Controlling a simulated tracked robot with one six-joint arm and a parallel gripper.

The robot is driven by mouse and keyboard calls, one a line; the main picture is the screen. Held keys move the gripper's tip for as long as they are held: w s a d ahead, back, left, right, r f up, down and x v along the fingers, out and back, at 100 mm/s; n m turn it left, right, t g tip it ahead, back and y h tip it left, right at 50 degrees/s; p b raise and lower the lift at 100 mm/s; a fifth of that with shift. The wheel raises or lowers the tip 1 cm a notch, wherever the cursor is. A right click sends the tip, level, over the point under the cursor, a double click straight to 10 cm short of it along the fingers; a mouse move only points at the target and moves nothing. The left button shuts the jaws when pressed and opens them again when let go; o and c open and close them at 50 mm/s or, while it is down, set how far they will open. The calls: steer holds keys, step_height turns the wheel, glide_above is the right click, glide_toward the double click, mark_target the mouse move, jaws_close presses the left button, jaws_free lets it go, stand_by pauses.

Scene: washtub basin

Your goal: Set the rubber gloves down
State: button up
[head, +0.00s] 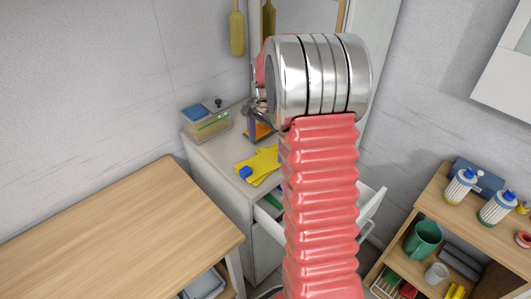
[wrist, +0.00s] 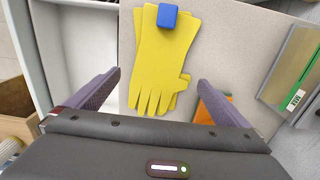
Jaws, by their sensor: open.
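The yellow rubber gloves (head: 262,163) lie flat on the grey counter top (head: 228,158), near its front edge. In the wrist view, the gloves (wrist: 163,60) lie with their fingers toward my gripper. A small blue block (wrist: 167,16) sits at their cuff end, and it also shows in the head view (head: 246,172). My gripper (wrist: 159,84) is open, its two dark fingers apart on either side of the glove fingers, with nothing held between them. I cannot tell its height above the counter. In the head view my arm hides most of the gripper.
A clear box with a green strip (head: 212,126) and an orange item (wrist: 213,108) stand on the counter. An open white drawer (head: 370,203) juts out below. A bare wooden table (head: 110,225) is at left; a wooden shelf (head: 438,200) with bottles is at right.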

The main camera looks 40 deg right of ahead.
mark_target(266, 160)
step_height(266, 160, up, 7)
stand_by(0.3)
steer(key=shift+a+r, duration=0.1)
steer(key=shift+r, duration=0.05)
stand_by(0.4)
steer(key=s+a+r+n+t, duration=0.1)
steer(key=s+a+r+n, duration=0.3)
steer(key=a, duration=0.3)
steer(key=s+a+r+n+t, duration=0.25)
steer(key=s+a+r, duration=0.2)
steer(key=a, duration=0.35)
steer(key=s+a+f+n+t, duration=0.2)
steer(key=s+a+n, duration=0.8)
steer(key=s, duration=0.4)
steer(key=shift+s+a, duration=0.2)
steer(key=shift+s, duration=0.1)
steer(key=shift+c, duration=0.4)
